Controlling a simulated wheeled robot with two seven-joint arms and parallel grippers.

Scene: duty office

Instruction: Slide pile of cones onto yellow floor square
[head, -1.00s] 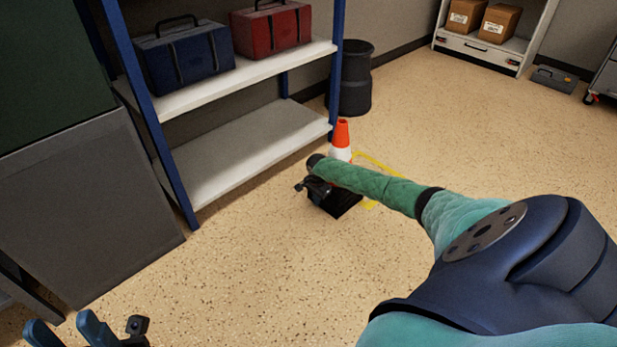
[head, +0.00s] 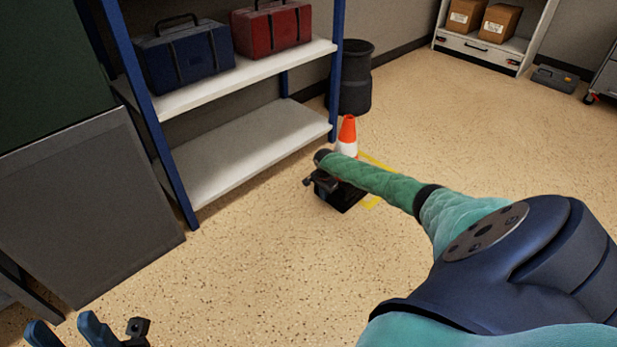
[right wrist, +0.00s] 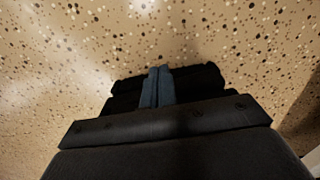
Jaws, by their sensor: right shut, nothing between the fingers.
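The pile of cones (head: 347,133) shows an orange top over a white band and stands upright on the floor beyond my right forearm, which hides its lower part. My left gripper (head: 66,328) is open and empty at the bottom left.
A blue-post shelf (head: 240,150) with a blue toolbox (head: 182,58) and a red toolbox (head: 272,32) stands close left of the cones. A dark bin (head: 355,80) is behind them. Speckled floor is clear in front and to the right.

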